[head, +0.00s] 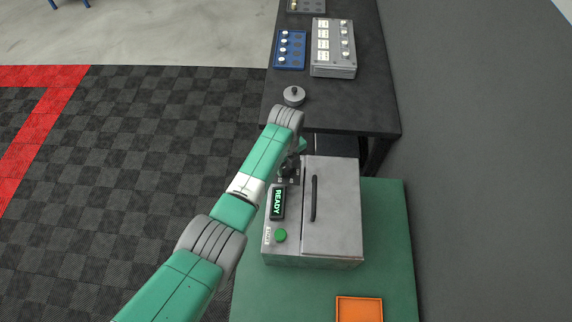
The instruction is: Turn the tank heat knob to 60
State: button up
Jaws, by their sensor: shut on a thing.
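The tank is a grey metal box (335,205) with a hinged-looking lid and a long black handle (313,198). Its left panel carries a display (278,202) reading READY in green and a round green button (280,236). At the panel's far end is a dark dial plate (287,180) with small pale marks. My gripper (289,168) is over this plate, shut on the tank heat knob, with my arm reaching in from the lower left. The knob is mostly hidden by the gripper, and its pointer and setting cannot be read.
The tank stands on a green bench (390,240) with an orange tray (359,309) at the front. Beyond is a dark table (375,110) with a round grey knobbed piece (293,96), a blue rack (290,50) and a grey panel box (334,48). Open tiled floor lies left.

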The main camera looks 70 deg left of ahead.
aim_at(286, 166)
jog(key=m, duration=0.6)
jog(key=shift+m, duration=0.3)
dwell(0.4)
jog(key=o, duration=1)
notch_tip(286, 166, up, 8)
jog(key=shift+f, duration=0.1)
